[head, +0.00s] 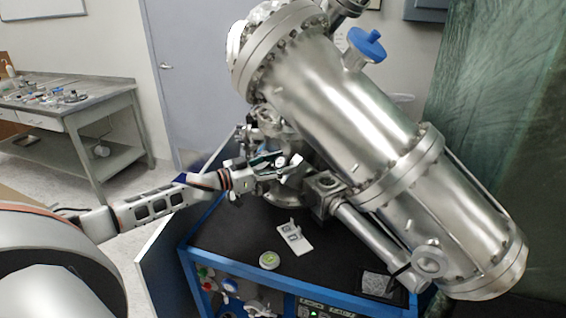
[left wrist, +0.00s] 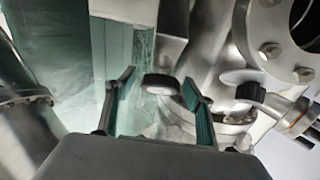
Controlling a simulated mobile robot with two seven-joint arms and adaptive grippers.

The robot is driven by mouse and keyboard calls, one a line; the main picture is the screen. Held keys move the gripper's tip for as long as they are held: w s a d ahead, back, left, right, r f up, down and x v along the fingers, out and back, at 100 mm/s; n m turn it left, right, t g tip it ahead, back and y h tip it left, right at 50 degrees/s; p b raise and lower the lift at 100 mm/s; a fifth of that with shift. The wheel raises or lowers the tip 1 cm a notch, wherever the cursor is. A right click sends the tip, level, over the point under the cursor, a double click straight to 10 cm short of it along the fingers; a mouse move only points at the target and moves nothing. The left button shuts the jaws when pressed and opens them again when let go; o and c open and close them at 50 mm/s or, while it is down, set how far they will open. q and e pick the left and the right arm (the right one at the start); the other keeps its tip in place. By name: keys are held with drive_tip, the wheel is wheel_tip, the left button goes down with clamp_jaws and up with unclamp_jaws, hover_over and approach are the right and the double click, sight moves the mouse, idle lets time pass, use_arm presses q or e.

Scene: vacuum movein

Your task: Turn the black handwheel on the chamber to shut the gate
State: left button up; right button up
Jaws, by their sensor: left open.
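The large steel chamber (head: 345,100) lies tilted across the head view above a black-topped blue cart. My left gripper (head: 286,163) reaches in from the left, close beside the chamber's lower fittings. In the left wrist view its two fingers (left wrist: 159,106) are apart and empty. A dark, round, knob-like part with a pale face (left wrist: 161,84), probably the black handwheel, shows between the fingertips in the picture. I cannot tell whether either finger touches it. A second black knob (left wrist: 250,92) is to its right. The handwheel cannot be made out in the head view. My right gripper is not in view.
A blue valve handle (head: 367,44) sticks up from the chamber. A white bracket (head: 294,238) and a small round tin (head: 269,260) lie on the cart top (head: 225,232). A side table (head: 75,100) stands far left; a green curtain (head: 500,80) hangs right.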

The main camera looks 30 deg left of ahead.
use_arm(q)
drive_tip(key=shift+w+d, duration=0.15)
drive_tip(key=shift+w, duration=0.15)
drive_tip(key=shift+c, duration=0.5)
drive_tip(key=c, duration=1.1)
drive_tip(key=shift+o, duration=0.2)
drive_tip(key=shift+m, duration=0.3)
drive_tip(key=m+g+h+b, duration=0.1)
drive_tip(key=m+h+b, duration=0.1)
drive_tip(key=m, duration=0.1)
drive_tip(key=shift+g, duration=0.4)
drive_tip(key=shift+s+m+g+h+b, duration=0.1)
drive_tip(key=shift+m+g+h+b, duration=0.6)
drive_tip(key=shift+m, duration=0.55)
drive_tip(key=shift+m+g+h+b, duration=0.4)
drive_tip(key=shift+m+g+b, duration=0.5)
drive_tip(key=shift+m, duration=0.35)
drive_tip(key=shift+d, duration=0.1)
